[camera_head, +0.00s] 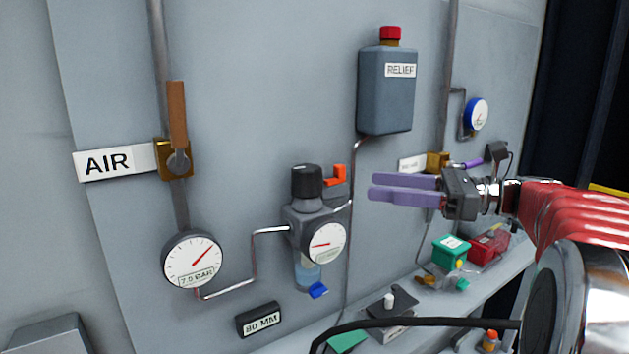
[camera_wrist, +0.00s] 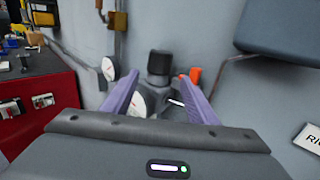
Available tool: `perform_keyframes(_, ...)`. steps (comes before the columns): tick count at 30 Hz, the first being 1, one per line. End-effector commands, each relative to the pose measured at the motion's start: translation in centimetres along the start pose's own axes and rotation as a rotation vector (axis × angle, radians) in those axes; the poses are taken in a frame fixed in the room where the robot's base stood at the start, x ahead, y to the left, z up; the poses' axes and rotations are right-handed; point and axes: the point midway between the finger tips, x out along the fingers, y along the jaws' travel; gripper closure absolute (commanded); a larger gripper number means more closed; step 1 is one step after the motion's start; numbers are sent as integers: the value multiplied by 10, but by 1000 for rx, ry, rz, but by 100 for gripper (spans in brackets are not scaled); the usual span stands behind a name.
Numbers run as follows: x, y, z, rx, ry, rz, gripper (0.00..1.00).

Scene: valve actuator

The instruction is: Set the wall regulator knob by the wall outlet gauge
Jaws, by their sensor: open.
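The wall regulator has a black knob (camera_head: 306,181) on top of a grey body (camera_head: 308,217), with a clear bowl (camera_head: 306,272) below. The black knob also shows in the wrist view (camera_wrist: 160,62). The outlet gauge (camera_head: 325,243) is a white dial on the regulator's front, its red needle pointing left. In the wrist view the gauge (camera_wrist: 140,102) is partly hidden by the left finger. My gripper (camera_head: 372,187) is open and empty, its purple fingers right of the knob and apart from it. In the wrist view the knob appears beyond and between the fingertips.
An orange-red lever (camera_head: 339,174) sits right beside the knob. A larger gauge marked 7.5 BAR (camera_head: 192,261) and a brown-handled valve (camera_head: 177,115) by the AIR sign are left. A grey RELIEF tank (camera_head: 387,90) hangs above right. A bench with several items (camera_head: 490,262) is below right.

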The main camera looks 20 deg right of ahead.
Motion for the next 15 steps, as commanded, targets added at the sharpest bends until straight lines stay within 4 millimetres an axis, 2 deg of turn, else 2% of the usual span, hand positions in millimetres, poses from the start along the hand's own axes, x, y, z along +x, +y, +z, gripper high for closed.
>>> perform_keyframes(5, 18, 0, 0, -1, 0, 2, 47)
perform_keyframes(15, 68, 1, 0, -1, 1, 3, 47)
